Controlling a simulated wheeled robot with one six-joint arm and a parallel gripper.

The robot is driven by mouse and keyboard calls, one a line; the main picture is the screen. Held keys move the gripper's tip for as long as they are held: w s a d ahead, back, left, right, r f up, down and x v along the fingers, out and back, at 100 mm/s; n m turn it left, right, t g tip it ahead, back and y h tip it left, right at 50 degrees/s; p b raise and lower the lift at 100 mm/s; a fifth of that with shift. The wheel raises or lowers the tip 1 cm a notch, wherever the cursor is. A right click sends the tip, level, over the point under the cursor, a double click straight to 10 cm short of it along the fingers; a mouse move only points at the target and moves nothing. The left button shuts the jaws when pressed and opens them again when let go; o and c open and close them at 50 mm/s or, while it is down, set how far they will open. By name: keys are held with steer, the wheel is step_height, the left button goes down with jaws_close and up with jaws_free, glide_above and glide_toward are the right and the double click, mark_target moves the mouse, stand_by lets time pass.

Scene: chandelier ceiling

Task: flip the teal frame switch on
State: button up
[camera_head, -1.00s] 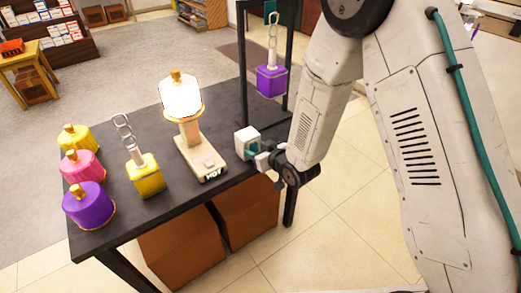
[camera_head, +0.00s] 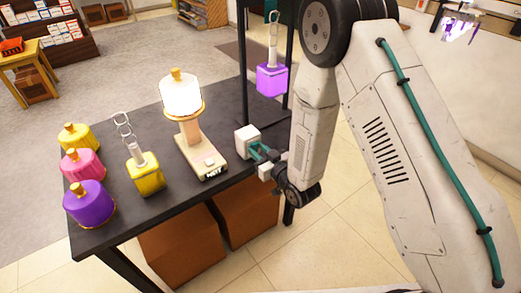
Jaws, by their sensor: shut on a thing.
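A white box with a teal frame (camera_head: 260,150), which I take as the teal frame switch, is at the right edge of the dark table. My gripper (camera_head: 266,160) is right against its teal side and shut on it. The contact is small and partly hidden by my wrist, so the lever and its exact position cannot be made out. A purple hanging lantern (camera_head: 271,80) above the switch glows bright purple.
On the dark table (camera_head: 150,215) stand a lit white lamp (camera_head: 181,95), a yellow lantern with a chain (camera_head: 146,178), and yellow, pink and purple lanterns (camera_head: 88,204) at the left. Brown boxes (camera_head: 183,247) stand below. A black post frame (camera_head: 243,75) rises behind the switch.

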steer(key=shift+d, duration=0.1)
steer(key=o, duration=1)
steer(key=v, duration=0.7)
steer(key=shift+s+d, duration=0.25)
steer(key=shift+s, duration=0.05)
